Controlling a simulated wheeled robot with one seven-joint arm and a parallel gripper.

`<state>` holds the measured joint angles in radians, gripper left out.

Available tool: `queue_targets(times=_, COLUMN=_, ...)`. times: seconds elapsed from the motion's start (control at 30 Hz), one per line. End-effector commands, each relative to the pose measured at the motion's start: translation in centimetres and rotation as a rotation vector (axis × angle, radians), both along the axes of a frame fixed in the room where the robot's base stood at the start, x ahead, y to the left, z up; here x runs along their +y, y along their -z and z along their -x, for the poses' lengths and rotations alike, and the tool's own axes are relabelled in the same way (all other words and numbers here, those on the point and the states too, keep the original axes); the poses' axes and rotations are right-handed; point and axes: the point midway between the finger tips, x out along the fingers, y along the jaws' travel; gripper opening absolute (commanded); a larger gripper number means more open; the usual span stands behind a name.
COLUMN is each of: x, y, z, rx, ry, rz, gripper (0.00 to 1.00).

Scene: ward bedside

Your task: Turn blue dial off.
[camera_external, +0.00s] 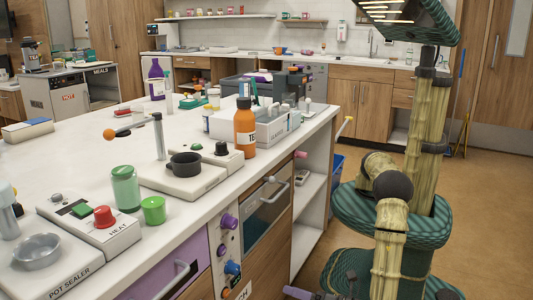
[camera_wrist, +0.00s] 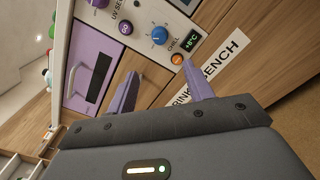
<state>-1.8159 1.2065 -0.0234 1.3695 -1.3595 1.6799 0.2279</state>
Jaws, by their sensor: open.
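The blue dial (camera_wrist: 159,35) sits on a pale control panel marked "CHILL" in the wrist view, beside a small green-lit display (camera_wrist: 192,41). It carries a white pointer mark. In the external view the blue dial (camera_external: 233,268) is on the bench's front, low in the picture. My gripper (camera_wrist: 160,70) is open, its two purple fingers spread apart with nothing between them. The dial appears beyond the fingertips, between them in the picture and not touched. In the external view only a purple finger piece (camera_external: 298,292) shows at the bottom edge; the rest of the gripper is cut off.
An orange button (camera_wrist: 177,59) is close to the dial. A purple knob (camera_external: 229,221) sits above it on the same panel. A purple drawer with a handle (camera_external: 182,268) is to the left, an oven-like door (camera_external: 266,212) to the right. The benchtop above is crowded.

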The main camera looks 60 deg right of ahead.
Motion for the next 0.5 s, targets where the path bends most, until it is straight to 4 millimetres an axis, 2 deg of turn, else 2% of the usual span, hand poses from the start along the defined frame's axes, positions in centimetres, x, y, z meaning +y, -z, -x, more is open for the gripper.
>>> queue_targets(times=0.27, x=0.0, y=0.0, z=-0.6, rx=0.001, ry=0.002, rz=0.000, gripper=0.52)
queue_targets(times=0.5, x=0.0, y=0.1, z=-3.7, rx=0.001, ry=0.004, rz=0.000, gripper=0.52)
